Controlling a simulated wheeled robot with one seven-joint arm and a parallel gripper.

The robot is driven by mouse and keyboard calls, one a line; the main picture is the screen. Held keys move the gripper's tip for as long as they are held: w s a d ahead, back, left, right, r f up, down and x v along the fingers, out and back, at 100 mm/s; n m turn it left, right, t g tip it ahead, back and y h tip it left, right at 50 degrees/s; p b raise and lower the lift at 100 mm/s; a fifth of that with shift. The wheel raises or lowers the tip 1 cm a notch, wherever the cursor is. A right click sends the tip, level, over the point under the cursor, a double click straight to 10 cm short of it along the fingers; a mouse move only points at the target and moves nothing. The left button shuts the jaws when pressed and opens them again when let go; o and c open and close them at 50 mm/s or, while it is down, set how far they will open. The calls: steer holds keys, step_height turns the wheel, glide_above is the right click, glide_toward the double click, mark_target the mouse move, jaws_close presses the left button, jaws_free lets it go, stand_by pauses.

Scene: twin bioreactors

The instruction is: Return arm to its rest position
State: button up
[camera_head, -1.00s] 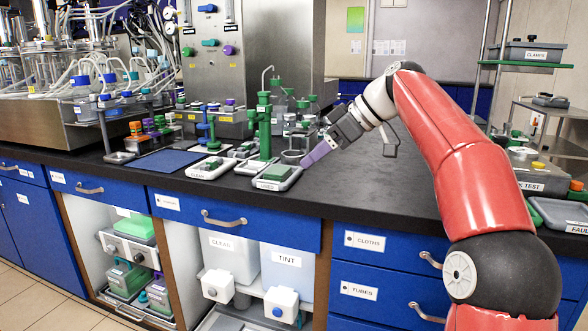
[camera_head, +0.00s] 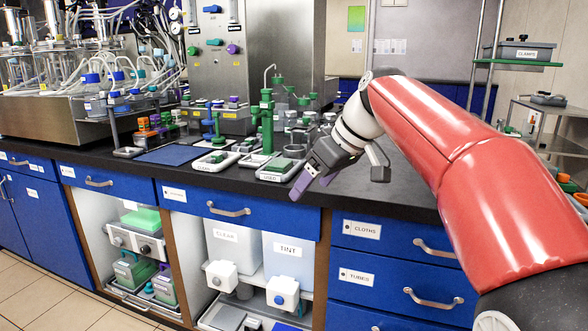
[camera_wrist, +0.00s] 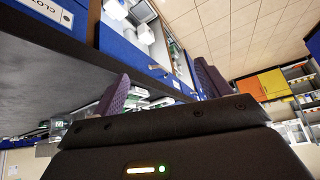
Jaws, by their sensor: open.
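My red arm reaches in from the right in the head view. My gripper (camera_head: 312,184) hangs over the front edge of the black bench, close to the tray labelled USED (camera_head: 281,170). Its purple fingers point down and left. In the wrist view the two purple fingers of my gripper (camera_wrist: 160,88) stand apart with nothing between them. The jaws are open and empty. The USED tray holds a flat green piece and sits apart from the fingers.
The black bench top (camera_head: 400,192) is bare right of the trays. A green stand (camera_head: 267,122), a CLEAN tray (camera_head: 213,161) and small vessels crowd the bench left of my gripper. Blue drawers (camera_head: 385,240) with protruding handles lie below. A shelf with a CLAMPS box (camera_head: 522,52) stands right.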

steer(key=s+d+f+m+h, duration=0.2)
steer(key=s+d+f+m, duration=0.3)
steer(key=s+f, duration=0.5)
steer(key=s+d+f+m+t+h, duration=0.1)
steer(key=s+d+f+m+h, duration=0.2)
steer(key=s+f, duration=0.7)
steer(key=s+d+m, duration=0.2)
steer(key=s+d, duration=0.1)
steer(key=s, duration=0.2)
steer(key=shift+s+d+f+t+h, duration=0.15)
steer(key=shift+s+f+t+h, duration=0.15)
